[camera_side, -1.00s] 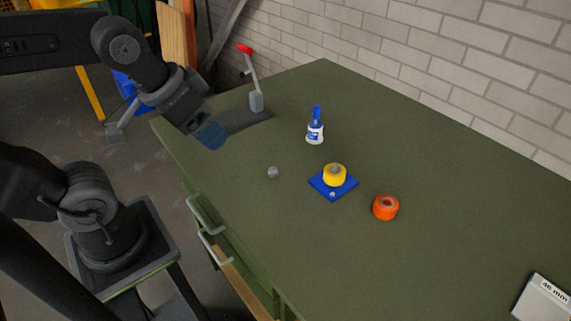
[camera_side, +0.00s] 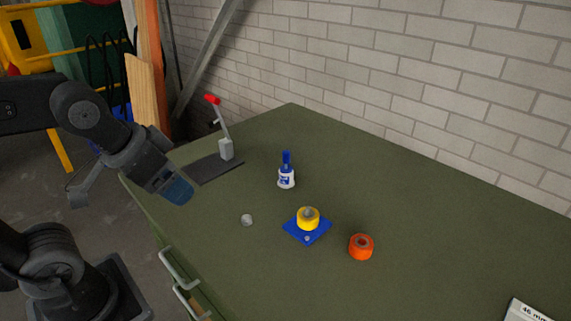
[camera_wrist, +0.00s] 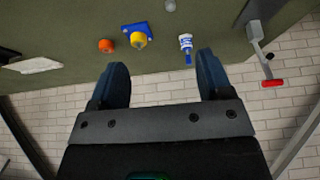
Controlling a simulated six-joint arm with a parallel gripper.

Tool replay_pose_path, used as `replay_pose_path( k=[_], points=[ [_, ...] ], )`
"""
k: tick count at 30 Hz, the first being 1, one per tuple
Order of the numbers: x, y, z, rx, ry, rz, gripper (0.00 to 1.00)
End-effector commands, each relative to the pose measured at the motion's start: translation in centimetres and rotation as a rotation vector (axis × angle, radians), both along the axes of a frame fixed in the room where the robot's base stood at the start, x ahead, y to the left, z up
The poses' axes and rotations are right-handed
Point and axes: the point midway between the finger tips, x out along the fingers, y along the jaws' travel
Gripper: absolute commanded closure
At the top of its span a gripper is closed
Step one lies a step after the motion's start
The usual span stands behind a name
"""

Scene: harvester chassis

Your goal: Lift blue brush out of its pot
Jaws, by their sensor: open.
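The blue brush (camera_side: 286,158) stands upright in its small white pot (camera_side: 286,180) with blue markings, on the green table. In the wrist view the brush (camera_wrist: 188,59) and the pot (camera_wrist: 185,42) appear beyond my fingers, near the right finger. The brush's lower part is hidden inside the pot. My gripper (camera_side: 178,191) is above the table's left side, left of the pot and well apart from it. In the wrist view my gripper (camera_wrist: 162,68) is open, with nothing between its fingers.
A yellow roll (camera_side: 308,217) sits on a blue square plate (camera_side: 293,229). An orange roll (camera_side: 361,247) stands to its right. A small grey ball (camera_side: 246,220) lies left of the plate. A red-handled lever (camera_side: 226,150) stands behind my gripper. A brick wall (camera_side: 400,110) runs along the back.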

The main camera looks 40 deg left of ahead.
Motion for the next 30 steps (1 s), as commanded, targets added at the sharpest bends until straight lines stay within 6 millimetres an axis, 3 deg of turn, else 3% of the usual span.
replay_pose_path(
  k=[7,14,17,23,30],
  points=[
    [0.0,0.0,0.0,0.0,0.0,0.0,0.5],
    [0.2,0.0,0.1,0.0,0.002,0.0,0.5],
    [1.2,0.1,1.0,0.002,0.02,0.001,0.5],
    [7.0,0.7,4.2,0.008,0.111,0.004,0.5],
    [16.3,2.0,6.0,0.013,0.242,0.006,0.5]
  ],
)
